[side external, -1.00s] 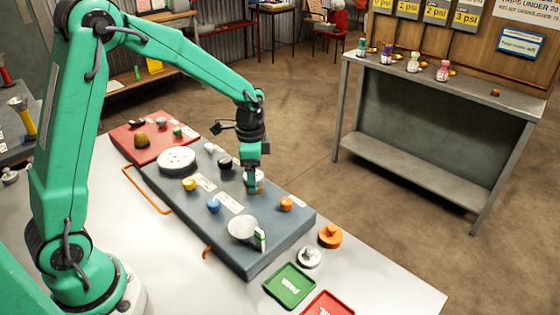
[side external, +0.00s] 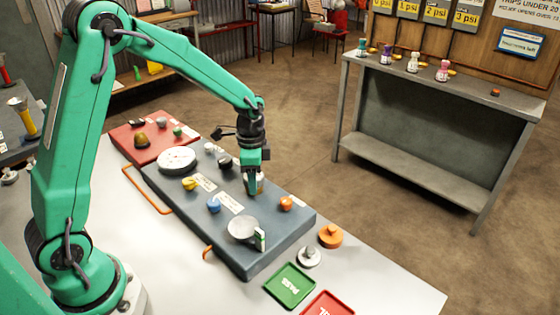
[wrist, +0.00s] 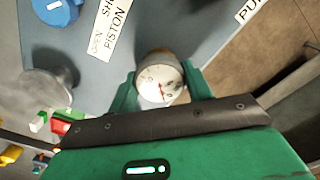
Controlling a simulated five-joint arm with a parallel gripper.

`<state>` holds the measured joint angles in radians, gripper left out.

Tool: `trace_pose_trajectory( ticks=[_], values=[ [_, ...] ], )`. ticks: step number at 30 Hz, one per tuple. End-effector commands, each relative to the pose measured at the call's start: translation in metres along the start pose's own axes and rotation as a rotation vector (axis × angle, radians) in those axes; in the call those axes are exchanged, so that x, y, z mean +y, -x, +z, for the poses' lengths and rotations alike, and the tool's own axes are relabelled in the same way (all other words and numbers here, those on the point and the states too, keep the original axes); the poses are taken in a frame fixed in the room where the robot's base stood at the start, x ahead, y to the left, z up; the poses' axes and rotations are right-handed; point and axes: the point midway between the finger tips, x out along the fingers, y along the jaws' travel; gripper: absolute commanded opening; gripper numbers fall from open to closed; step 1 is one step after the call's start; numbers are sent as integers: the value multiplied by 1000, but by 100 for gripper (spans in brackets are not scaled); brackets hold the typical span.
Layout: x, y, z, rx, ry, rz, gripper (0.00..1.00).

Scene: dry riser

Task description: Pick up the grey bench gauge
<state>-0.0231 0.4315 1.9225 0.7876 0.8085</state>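The bench gauge (wrist: 160,84) has a round white dial with a red needle and a greyish-beige body. In the wrist view it sits between the two fingers of my gripper (wrist: 160,88), one close on each side. I cannot tell whether both fingers press on it. In the side view my gripper (side external: 253,183) reaches down over the blue-grey panel (side external: 280,238), and its near finger hides much of the gauge (side external: 261,184). The gauge's base is hidden, so I cannot tell whether it touches the panel.
A blue knob (side external: 214,205), orange knob (side external: 286,203), yellow knob (side external: 189,184), large dial (side external: 177,159) and grey round piece (side external: 242,229) stand around on the panel. A green tray (side external: 290,286) and red tray (side external: 328,304) lie in front. A grey bench (side external: 440,85) stands behind.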

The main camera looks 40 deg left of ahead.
Motion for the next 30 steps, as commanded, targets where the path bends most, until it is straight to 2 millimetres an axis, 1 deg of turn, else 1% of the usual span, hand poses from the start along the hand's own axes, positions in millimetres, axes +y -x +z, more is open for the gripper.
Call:
trace_pose_trajectory(
  ticks=[8, 13, 17, 22, 26, 30],
  values=[
    [0, 1, 0, 1, 0, -1, 20],
    [0, 8, 0, 2, 0, -2, 20],
    [0, 19, 0, 2, 0, -2, 20],
    [-1, 44, -1, 4, 0, -4, 20],
    [23, 55, -7, 2, -5, -2, 20],
    [47, 71, -14, 3, -6, -3, 20]
  ],
)
